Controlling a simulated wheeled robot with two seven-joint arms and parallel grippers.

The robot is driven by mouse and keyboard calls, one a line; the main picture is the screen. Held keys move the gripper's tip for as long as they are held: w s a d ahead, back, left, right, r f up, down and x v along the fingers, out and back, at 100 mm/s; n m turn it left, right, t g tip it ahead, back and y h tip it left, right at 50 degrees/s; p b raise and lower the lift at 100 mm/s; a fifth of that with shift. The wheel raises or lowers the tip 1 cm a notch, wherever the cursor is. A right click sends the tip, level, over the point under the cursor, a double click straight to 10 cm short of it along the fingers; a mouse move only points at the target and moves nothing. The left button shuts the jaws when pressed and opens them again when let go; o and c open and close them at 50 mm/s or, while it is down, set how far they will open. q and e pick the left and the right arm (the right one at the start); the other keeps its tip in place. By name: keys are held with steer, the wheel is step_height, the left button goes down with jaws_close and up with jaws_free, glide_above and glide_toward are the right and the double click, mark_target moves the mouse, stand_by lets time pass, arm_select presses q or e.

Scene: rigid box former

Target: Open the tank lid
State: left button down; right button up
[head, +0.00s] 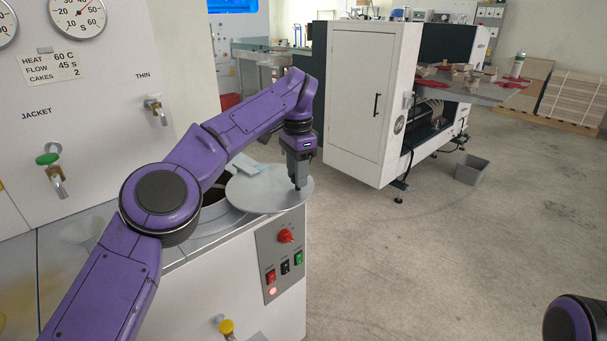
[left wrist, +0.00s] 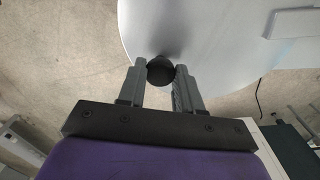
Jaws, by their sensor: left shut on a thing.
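The tank lid (head: 262,196) is a flat, round, pale grey plate. It lies shifted to the right over the top of the white tank housing (head: 205,300), its right part reaching past the housing's edge. Part of the dark tank opening (head: 214,196) shows at the lid's left, partly hidden by my arm. My left gripper (head: 299,186) points down at the lid's right rim. In the left wrist view, its fingers are shut on a round black knob (left wrist: 160,71) at the edge of the lid (left wrist: 195,28). My right gripper is out of view.
A control panel (head: 281,258) with a red knob and buttons is on the housing's front, with a yellow-handled tap (head: 227,328) below. Gauges and taps are on the wall panel (head: 100,100) at left. A white cabinet (head: 364,100) stands behind. Open floor lies right.

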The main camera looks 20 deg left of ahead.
arm_select(q)
steer(key=shift+a+r, duration=0.1)
steer(key=c, duration=0.8)
jaws_free()
steer(key=shift+s, duration=0.1)
steer(key=shift+o, duration=0.2)
step_height(320, 180, up, 10)
steer(key=p, duration=0.7)
steer(key=shift+r, duration=0.25)
